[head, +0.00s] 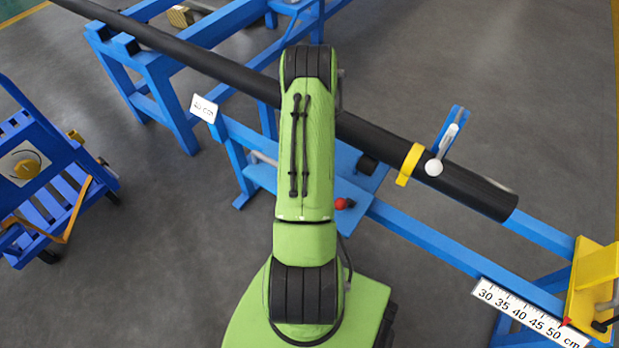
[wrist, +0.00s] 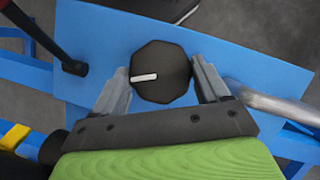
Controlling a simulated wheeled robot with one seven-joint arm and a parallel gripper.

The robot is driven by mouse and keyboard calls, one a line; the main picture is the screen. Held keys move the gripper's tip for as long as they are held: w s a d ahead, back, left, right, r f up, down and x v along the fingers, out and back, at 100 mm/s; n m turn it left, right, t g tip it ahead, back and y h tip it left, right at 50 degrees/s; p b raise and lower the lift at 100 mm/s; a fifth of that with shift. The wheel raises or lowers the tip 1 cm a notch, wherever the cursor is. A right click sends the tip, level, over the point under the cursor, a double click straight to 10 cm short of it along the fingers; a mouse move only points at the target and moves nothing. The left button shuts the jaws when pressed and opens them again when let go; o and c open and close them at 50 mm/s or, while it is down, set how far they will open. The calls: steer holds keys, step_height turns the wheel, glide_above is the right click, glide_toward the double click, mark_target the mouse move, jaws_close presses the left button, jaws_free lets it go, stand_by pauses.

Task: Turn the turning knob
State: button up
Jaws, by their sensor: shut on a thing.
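The turning knob (wrist: 162,72) is a dark, faceted knob with a white pointer mark on its face, set on a blue plate (wrist: 265,75) in the wrist view. The mark points left, close to level in the picture. My gripper (wrist: 163,80) has one grey finger on each side of the knob and is shut on it. In the head view, my green arm hides the gripper and the knob; part of the blue plate (head: 357,184) shows to the right of the arm.
A long black tube (head: 380,140) with a yellow band (head: 410,164) runs across the blue frame. A red-tipped lever (head: 343,203) sits close to my arm. A ruler plate (head: 527,313) and yellow block (head: 594,280) are at right. A blue cart (head: 45,165) stands at left.

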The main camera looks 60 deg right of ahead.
steer(key=m+t, duration=0.1)
steer(key=m, duration=0.1)
steer(key=m+p, duration=0.1)
steer(key=m, duration=0.1)
steer(key=shift+s+m+t, duration=0.15)
steer(key=shift+m+t, duration=0.15)
steer(key=shift+t, duration=0.1)
stand_by(0.4)
steer(key=o, duration=1.1)
steer(key=shift+c, duration=0.2)
steer(key=p+v, duration=0.5)
steer(key=v, duration=1)
steer(key=shift+d+r, duration=0.2)
steer(key=shift+r, duration=0.15)
